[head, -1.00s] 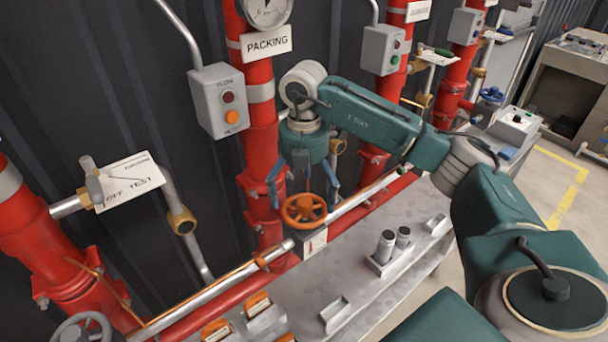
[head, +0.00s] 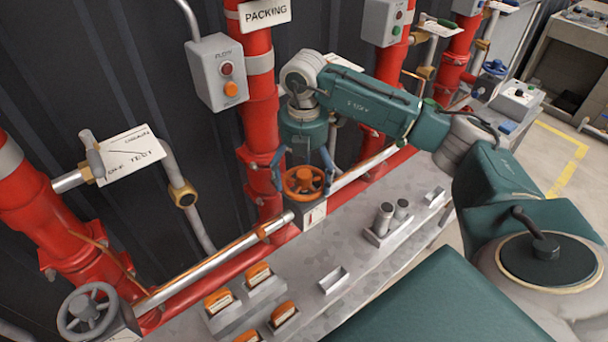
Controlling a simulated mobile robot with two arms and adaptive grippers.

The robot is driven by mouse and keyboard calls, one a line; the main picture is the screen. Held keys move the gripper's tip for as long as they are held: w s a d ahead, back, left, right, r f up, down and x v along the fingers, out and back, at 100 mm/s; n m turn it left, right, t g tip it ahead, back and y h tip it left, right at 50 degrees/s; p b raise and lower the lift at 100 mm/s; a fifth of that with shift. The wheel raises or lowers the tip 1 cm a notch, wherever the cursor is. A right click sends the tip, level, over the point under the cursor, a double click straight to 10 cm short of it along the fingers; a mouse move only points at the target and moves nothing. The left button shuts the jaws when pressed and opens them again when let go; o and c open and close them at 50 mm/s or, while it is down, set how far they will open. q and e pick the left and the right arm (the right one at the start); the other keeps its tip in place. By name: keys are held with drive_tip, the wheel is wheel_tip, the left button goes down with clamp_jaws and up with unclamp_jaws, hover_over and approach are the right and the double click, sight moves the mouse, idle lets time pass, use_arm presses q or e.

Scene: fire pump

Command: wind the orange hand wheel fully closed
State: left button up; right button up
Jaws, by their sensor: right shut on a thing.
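The orange hand wheel (head: 304,181) lies nearly flat on top of a small grey block with a white label, below the PACKING pipe. My right gripper (head: 304,172) points straight down over it. Its blue fingers stand on either side of the wheel, at the left and right of the rim, and are shut on it. The far side of the wheel and the inner finger pads are partly hidden. My left gripper is not in view.
A grey hand wheel (head: 87,311) stands at the lower left. Red pipes (head: 262,120) and a grey FLOW box (head: 218,72) stand close behind my right arm.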

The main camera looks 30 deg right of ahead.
drive_tip(key=m+p, duration=0.1)
drive_tip(key=m, duration=0.2)
drive_tip(key=shift+s+a, duration=0.1)
drive_tip(key=shift+c, duration=0.2)
drive_tip(key=m+p, duration=0.1)
drive_tip(key=m, duration=0.2)
drive_tip(key=shift+f+m, duration=0.15)
drive_tip(key=shift+m, duration=0.85)
drive_tip(key=shift+p, duration=0.35)
